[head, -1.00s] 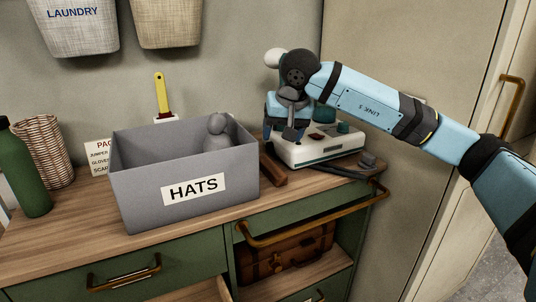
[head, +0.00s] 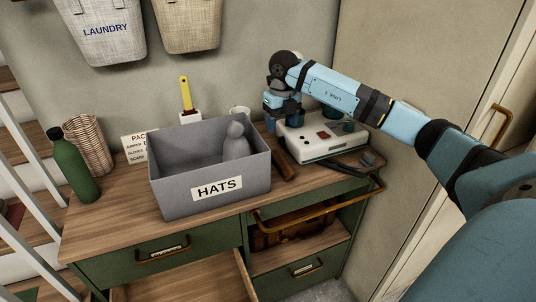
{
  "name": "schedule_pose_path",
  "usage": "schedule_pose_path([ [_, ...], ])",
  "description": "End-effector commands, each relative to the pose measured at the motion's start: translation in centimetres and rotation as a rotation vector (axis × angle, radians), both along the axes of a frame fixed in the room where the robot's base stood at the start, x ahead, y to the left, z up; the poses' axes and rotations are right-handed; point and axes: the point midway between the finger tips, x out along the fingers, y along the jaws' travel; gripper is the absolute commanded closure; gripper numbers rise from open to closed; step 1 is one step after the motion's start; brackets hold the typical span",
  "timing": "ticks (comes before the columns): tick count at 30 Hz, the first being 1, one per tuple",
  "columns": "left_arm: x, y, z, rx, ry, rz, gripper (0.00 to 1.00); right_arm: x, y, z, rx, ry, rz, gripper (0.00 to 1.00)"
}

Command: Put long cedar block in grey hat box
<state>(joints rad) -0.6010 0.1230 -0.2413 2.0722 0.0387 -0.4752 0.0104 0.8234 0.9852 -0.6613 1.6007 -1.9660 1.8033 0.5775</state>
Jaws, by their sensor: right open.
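The grey hat box (head: 166,195), labelled HATS, stands open on the wooden top of a green cabinet. A grey rounded, pin-like thing (head: 237,143) shows at its right inner side. A dark reddish-brown block (head: 285,168), which looks like the long cedar block, lies on the cabinet top just right of the box; its far end is partly hidden. My right gripper (head: 277,125) points down, open, above the far end of the block, beside the white device. Whether it touches anything is unclear. My left gripper is out of view.
A white device (head: 322,146) with a dark cable stands right of the block. A white mug (head: 240,112), yellow-handled brush (head: 185,95), card (head: 136,147), green bottle (head: 75,165) and wicker basket (head: 92,146) stand around the box. A drawer (head: 190,282) below is open.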

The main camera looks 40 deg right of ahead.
Motion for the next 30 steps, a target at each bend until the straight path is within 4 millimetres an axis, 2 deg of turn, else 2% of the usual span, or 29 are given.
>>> schedule_pose_path([
  [5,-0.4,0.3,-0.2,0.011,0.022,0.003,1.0,-0.3,-0.6,-0.6,0.001,0.016,-0.115,0.34],
  [15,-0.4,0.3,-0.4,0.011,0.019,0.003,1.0,-0.3,-0.5,-6.9,0.003,0.017,-0.116,0.34],
  [18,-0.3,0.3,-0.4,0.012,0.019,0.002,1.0,-0.3,-0.6,-8.0,0.001,0.014,-0.116,0.34],
  [26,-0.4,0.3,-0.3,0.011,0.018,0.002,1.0,-0.3,-0.5,-9.5,0.002,0.015,-0.115,0.34],
  [30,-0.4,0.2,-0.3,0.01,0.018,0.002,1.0,-0.4,-0.2,-11.6,0.003,0.017,-0.115,0.34],
])
